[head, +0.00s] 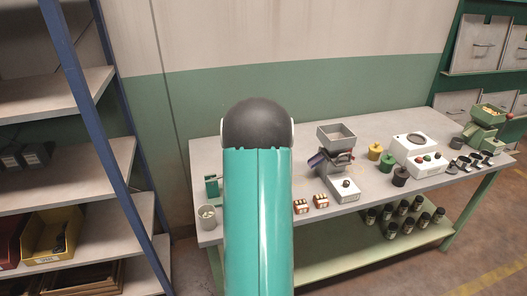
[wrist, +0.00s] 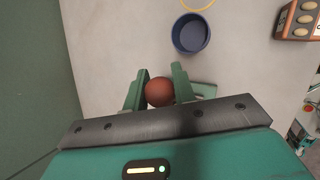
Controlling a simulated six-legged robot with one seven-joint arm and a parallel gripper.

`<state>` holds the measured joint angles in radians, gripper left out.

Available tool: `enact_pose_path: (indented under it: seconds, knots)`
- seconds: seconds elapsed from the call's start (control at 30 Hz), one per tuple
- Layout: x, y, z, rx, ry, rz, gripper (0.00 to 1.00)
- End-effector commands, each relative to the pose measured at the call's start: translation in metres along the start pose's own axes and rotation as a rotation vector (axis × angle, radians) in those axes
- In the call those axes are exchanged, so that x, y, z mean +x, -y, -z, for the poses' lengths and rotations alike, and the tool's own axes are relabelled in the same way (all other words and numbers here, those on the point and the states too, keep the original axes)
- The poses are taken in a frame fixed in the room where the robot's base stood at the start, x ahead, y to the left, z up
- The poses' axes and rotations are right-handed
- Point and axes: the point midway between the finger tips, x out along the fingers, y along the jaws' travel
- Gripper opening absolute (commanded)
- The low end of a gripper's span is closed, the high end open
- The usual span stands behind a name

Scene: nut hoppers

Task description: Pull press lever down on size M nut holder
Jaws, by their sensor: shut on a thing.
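My gripper (wrist: 159,80) is shut on a reddish-brown ball knob (wrist: 159,92) in the wrist view, with one green finger on each side of it. I take the knob to be the end of the press lever; its shaft is hidden. A pale green part (wrist: 205,90) shows just right of the fingers, low over the table. In the head view my arm covers the gripper and the knob. A green piece (head: 212,187) shows left of my arm on the table, perhaps part of the holder. No size M mark is readable.
A blue cup (wrist: 191,34) stands close beyond the fingers, and a brown box with round pieces (wrist: 298,18) lies to the right. On the table (head: 375,205) stand a grey hopper (head: 337,136) and a green hopper (head: 488,118). A shelf rack (head: 85,120) is at left.

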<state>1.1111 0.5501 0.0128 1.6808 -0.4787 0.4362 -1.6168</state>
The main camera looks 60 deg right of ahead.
Motion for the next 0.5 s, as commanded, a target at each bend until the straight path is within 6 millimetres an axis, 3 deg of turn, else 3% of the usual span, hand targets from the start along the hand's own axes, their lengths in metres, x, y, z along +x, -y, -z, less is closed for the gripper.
enact_pose_path:
  seconds: [0.27,0.5]
  knots:
    - [0.029,0.014,0.009,0.061,-0.13,-0.009,0.0]
    - [0.043,0.019,0.017,0.053,-0.125,-0.008,0.0]
